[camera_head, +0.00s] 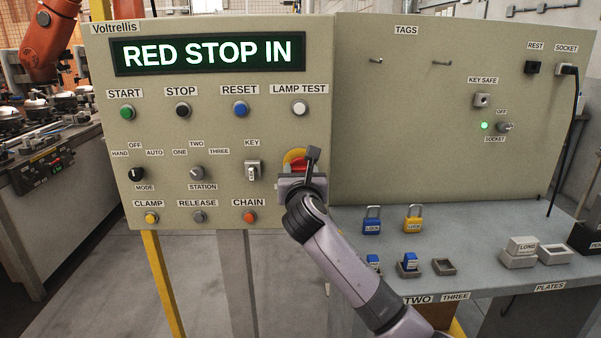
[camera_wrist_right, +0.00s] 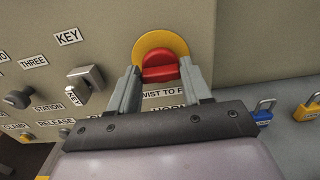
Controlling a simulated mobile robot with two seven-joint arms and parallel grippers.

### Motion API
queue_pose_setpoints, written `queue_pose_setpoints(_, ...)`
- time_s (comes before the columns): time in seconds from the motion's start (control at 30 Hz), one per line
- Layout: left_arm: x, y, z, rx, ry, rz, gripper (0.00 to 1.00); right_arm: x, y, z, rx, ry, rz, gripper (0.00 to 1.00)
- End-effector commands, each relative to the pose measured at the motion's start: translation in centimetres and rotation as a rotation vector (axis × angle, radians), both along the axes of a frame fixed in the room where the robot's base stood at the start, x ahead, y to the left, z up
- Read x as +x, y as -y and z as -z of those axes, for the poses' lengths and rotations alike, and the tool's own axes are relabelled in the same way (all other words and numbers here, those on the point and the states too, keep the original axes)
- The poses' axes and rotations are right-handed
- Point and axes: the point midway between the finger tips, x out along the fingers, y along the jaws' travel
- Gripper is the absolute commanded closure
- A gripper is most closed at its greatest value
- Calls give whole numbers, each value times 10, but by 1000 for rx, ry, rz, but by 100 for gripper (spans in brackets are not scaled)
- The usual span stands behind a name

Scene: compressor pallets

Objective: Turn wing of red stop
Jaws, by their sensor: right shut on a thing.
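The red stop (camera_wrist_right: 159,68) is a red knob with a raised wing on a round yellow plate on the panel face. It also shows in the head view (camera_head: 299,162), partly hidden by my right gripper (camera_head: 298,180). In the right wrist view my right gripper (camera_wrist_right: 160,78) has a finger on each side of the red wing and is shut on it. The wing lies nearly level between the fingertips in that view. The display (camera_head: 208,53) reads RED STOP IN. My left gripper is not in view.
The KEY switch (camera_head: 253,171) stands close left of the stop, with the orange CHAIN button (camera_head: 249,217) below it. A bench (camera_head: 470,225) on the right bears blue and yellow padlocks (camera_head: 413,224), small blocks and plates. An orange robot arm (camera_head: 45,45) stands far left.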

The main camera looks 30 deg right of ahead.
Motion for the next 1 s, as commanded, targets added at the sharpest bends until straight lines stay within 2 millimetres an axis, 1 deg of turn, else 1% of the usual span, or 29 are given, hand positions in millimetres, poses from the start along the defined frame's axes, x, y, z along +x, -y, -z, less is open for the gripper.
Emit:
queue_pose_setpoints(0.27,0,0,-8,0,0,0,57,0,0,-2,55,34,0,82)
queue_pose_setpoints(0.6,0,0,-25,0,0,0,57,-1,2,-2,261,158,1,82)
queue_pose_setpoints(1.0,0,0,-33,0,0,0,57,-1,2,0,472,290,0,82)
